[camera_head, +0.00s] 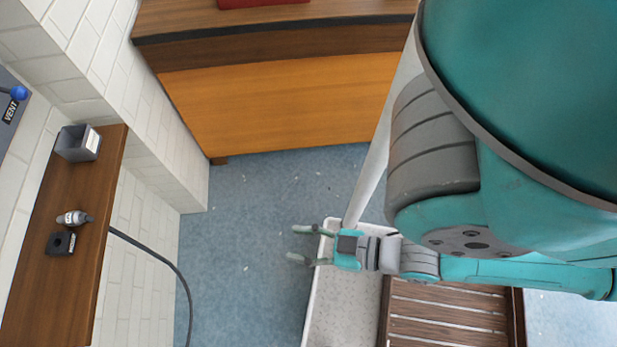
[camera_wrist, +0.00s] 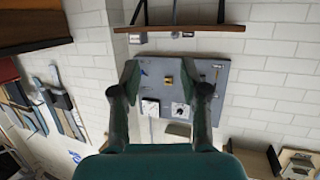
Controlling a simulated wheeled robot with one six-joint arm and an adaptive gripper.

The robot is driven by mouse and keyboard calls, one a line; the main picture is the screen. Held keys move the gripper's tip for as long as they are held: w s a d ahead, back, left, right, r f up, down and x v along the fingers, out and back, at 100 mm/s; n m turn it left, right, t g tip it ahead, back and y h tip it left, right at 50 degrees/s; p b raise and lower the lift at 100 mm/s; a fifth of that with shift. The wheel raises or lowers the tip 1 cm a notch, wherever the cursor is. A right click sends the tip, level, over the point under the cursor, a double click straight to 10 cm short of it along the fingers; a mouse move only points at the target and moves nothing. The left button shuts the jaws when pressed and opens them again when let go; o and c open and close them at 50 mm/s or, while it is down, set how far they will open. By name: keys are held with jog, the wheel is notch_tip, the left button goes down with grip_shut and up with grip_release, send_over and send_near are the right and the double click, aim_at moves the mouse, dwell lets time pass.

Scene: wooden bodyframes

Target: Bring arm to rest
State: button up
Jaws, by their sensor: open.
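My gripper (camera_head: 303,244) is at the end of my teal arm, near the middle of the head view. Its two fingers point left and are spread apart, with nothing between them. It appears above the edge of a pale tray. In the wrist view my gripper (camera_wrist: 162,84) shows both dark fingers apart, with a grey wall panel seen beyond them. The large teal arm link covers the right part of the head view.
A wooden shelf (camera_head: 62,205) on the left wall holds a grey box (camera_head: 78,143), a small bottle-like part (camera_head: 74,218) and a black block (camera_head: 61,243). A wooden counter (camera_head: 280,105) stands at the back. A pale tray (camera_head: 340,300) and slatted wood (camera_head: 450,320) lie below my arm.

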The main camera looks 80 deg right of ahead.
jog(key=shift+s+a+r, duration=0.1)
jog(key=shift+s+r, duration=0.4)
jog(key=shift+s, duration=0.2)
dwell(1.6)
